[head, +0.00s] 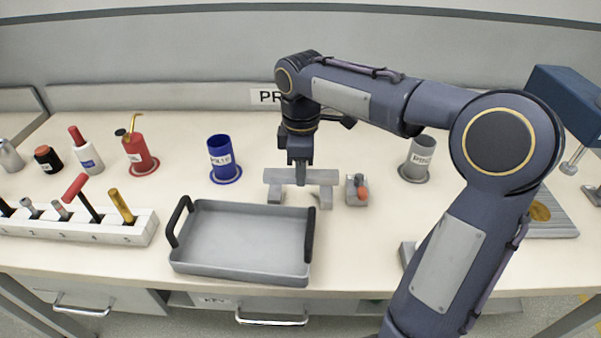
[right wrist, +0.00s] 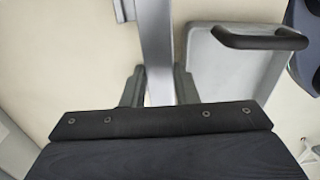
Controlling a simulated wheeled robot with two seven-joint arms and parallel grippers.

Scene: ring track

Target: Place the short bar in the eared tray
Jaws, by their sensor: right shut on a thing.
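In the right wrist view the bar (right wrist: 157,45) runs between the fingers of the right gripper (right wrist: 160,88). The eared tray (head: 245,236) is grey and empty, with black handles at its left and right ends. Its corner also shows in the right wrist view (right wrist: 225,75). My left gripper is not in view.
A grey block with a red part (head: 357,190) stands right of the bar. A blue cup (head: 220,158) and a grey cup (head: 418,160) stand behind. A white tool rack (head: 85,228) is left of the tray. My right arm crosses the table's right side.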

